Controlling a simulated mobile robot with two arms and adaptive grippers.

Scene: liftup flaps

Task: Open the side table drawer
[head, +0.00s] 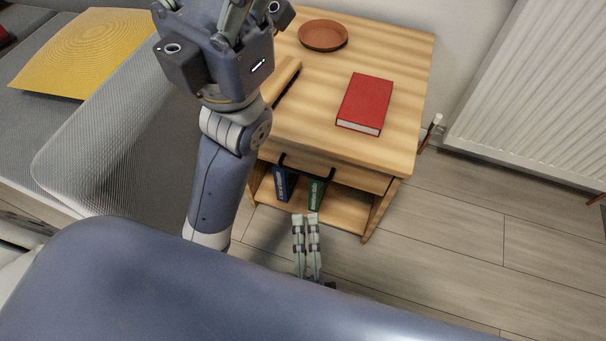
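The wooden side table (395,75) stands against the wall at the upper middle. Its drawer front (350,176) looks flush with the table, with a dark bar handle (306,168) on it. My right gripper (305,217) is in front of the table, its two slim fingers close together and pointing toward the handle. They look shut with nothing between them, and appear apart from the handle. My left gripper (236,18) is raised at the top, left of the tabletop; its fingertips are cut off by the frame edge.
A red book (366,101), a brown dish (323,36) and a wooden object (285,82) lie on the tabletop. A grey sofa (110,150) is left, a radiator (540,95) right. Floor at right is clear.

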